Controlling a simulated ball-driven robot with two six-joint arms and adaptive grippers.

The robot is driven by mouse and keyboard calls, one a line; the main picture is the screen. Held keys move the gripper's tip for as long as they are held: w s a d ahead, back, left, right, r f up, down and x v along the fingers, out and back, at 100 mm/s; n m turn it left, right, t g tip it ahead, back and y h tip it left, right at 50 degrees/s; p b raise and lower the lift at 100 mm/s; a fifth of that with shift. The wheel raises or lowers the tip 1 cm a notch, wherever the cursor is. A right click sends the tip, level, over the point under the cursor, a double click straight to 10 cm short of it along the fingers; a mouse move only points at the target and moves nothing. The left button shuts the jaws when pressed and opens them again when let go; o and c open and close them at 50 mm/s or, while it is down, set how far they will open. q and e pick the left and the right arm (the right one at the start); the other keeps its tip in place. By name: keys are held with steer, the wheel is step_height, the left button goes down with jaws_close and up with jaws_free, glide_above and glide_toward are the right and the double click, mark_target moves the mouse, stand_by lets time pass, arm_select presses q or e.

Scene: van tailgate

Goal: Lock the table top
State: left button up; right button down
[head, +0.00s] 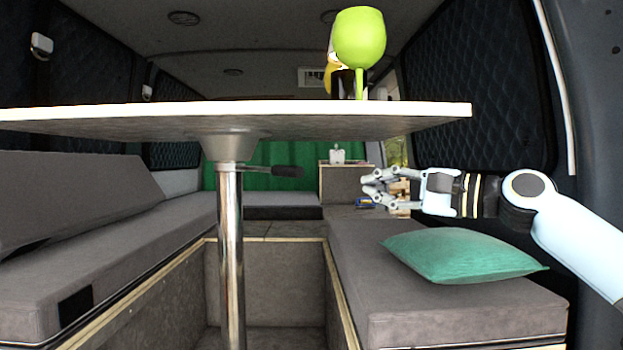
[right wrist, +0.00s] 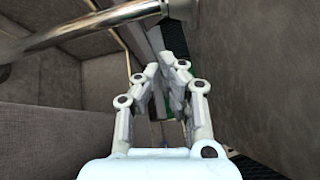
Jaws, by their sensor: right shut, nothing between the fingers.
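The table top (head: 420,112) stands level on a chrome pole (head: 231,250), with a flared bracket under it. A black lever (head: 275,171) sticks out to the right from the top of the pole, just below the table top. My right gripper (head: 368,188) comes in from the right, below the table's right end. It is shut and empty, apart from the lever and to its right. In the right wrist view the fingers (right wrist: 160,68) show close together, with the chrome pole (right wrist: 100,30) crossing the upper left. My left gripper is not in view.
A green wine glass (head: 360,40) and other items stand on the table top. A grey bench (head: 90,245) lies on the left. Another bench (head: 420,315) on the right carries a green pillow (head: 460,254). Free room lies between lever and right gripper.

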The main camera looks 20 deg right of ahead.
arm_select(q)
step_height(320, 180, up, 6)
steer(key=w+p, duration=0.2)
steer(key=p, duration=0.3)
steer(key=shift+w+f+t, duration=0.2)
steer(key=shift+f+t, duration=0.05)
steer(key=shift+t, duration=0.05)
arm_select(e)
steer(key=w+a+r, duration=0.1)
steer(key=w+a, duration=0.5)
steer(key=a, duration=0.3)
steer(key=shift+w+a, duration=0.15)
steer(key=shift+a, duration=0.2)
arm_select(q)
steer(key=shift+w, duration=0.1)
